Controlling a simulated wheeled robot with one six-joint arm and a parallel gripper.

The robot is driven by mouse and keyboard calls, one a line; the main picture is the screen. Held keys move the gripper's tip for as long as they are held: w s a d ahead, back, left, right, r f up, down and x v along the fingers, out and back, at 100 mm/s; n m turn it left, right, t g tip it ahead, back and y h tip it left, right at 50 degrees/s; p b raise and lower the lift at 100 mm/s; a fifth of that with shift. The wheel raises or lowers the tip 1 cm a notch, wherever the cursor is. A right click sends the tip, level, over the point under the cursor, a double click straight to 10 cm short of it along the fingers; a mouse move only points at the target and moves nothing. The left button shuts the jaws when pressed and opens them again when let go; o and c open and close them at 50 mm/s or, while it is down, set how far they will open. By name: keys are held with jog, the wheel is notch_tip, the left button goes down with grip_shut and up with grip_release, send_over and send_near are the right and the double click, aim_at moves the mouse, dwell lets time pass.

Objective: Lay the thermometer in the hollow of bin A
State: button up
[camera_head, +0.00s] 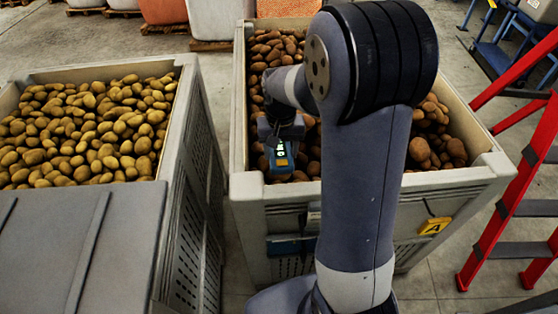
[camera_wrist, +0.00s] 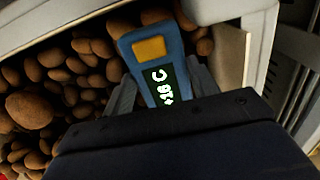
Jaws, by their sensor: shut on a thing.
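The thermometer (camera_head: 281,158) is a blue handheld device with a dark, lit display. It shows close up in the wrist view (camera_wrist: 152,50) with an orange button and a readout. My gripper (camera_head: 280,132) is shut on it, over the near side of bin A (camera_head: 262,190). Bin A is a grey crate with a yellow "A" label, full of brown potatoes (camera_wrist: 90,70). The thermometer is close above the potatoes near the bin's front wall; I cannot tell whether it touches them. My arm hides the middle of the bin, and no hollow can be made out.
A second grey bin (camera_head: 190,100) with paler potatoes stands at the left, with a grey lid or box (camera_head: 110,240) in front. A red ladder (camera_head: 500,205) stands at the right of bin A. Filled sacks (camera_head: 163,10) stand behind. Bare floor separates the bins.

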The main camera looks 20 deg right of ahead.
aim_at(281, 153)
jog(key=shift+f, duration=2.95)
jog(key=shift+f, duration=0.2)
jog(key=o, duration=1.1)
jog(key=shift+r, duration=0.1)
jog(key=shift+o, duration=0.2)
notch_tip(281, 153, up, 12)
jog(key=shift+r, duration=0.15)
